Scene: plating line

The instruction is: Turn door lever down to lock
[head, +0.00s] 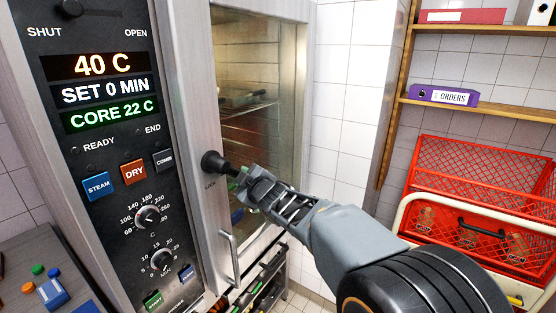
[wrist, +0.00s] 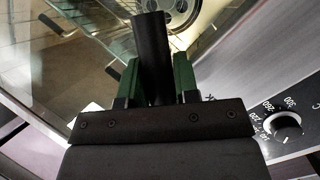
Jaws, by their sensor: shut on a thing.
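The oven door lever (head: 226,168) is a black handle on a round hub (head: 211,162) on the steel door frame, above the word LOCK. It points to the right and slightly down. My gripper (head: 242,180) is shut on the lever's outer end. In the wrist view the black lever (wrist: 151,50) stands between the two green fingertips of my gripper (wrist: 156,78). The glass oven door (head: 262,75) appears closed in the head view. The part of the lever inside the jaws is hidden.
The control panel (head: 115,190) with displays, buttons and knobs is left of the door. A steel pull handle (head: 229,257) is below the lever. Red crates (head: 480,185) and a wooden shelf (head: 490,107) with a purple binder (head: 443,95) stand at the right.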

